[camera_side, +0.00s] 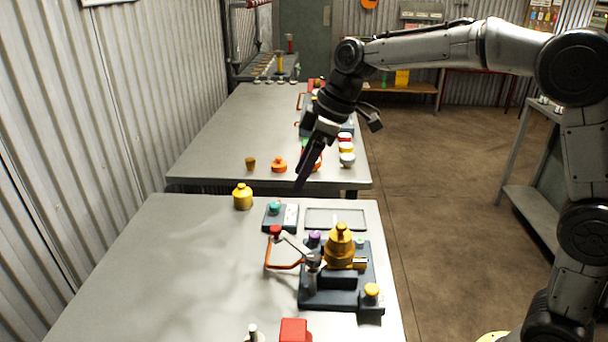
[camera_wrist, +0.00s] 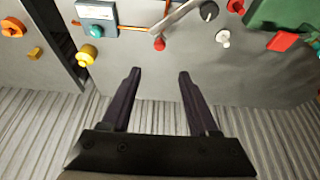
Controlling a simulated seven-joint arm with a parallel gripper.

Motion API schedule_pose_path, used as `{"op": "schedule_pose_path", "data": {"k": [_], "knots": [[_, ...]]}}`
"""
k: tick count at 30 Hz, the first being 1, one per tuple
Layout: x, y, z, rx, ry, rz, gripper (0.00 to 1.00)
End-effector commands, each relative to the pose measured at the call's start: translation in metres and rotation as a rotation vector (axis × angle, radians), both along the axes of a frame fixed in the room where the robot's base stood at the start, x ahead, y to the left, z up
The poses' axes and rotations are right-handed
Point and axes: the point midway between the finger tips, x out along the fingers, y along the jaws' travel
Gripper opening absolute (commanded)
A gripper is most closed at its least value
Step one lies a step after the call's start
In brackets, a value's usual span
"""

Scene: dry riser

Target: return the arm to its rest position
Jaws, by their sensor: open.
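My gripper (camera_side: 303,180) hangs in the air above the gap between the two tables, pointing down in the side view. In the wrist view my gripper (camera_wrist: 158,75) has its two dark fingers spread apart with nothing between them. On the near table a dark fixture (camera_side: 340,297) carries a yellow stepped part (camera_side: 340,247) and a lever with a red knob (camera_side: 275,231). The red knob also shows in the wrist view (camera_wrist: 159,44), beyond the fingertips.
A yellow bottle-shaped piece (camera_side: 242,197) stands at the near table's (camera_side: 150,265) back edge. A red block (camera_side: 293,330) lies in front. The far table (camera_side: 225,135) holds several small coloured pieces. A corrugated wall (camera_side: 130,95) runs along the left. The near table's left part is clear.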

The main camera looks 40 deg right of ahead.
Motion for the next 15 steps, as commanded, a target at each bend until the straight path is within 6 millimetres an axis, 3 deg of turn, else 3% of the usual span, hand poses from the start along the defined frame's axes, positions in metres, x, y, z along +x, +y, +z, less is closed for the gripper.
{"op": "schedule_pose_path", "data": {"k": [4,7,11,15], "knots": [[-0.006,-0.004,0.025,0.004,-0.055,-0.008,0.61],[-0.030,-0.011,0.051,0.000,-0.105,-0.016,0.61],[-0.081,-0.026,0.073,-0.017,-0.156,-0.061,0.61],[-0.140,-0.043,0.076,-0.027,-0.180,-0.167,0.61]]}}
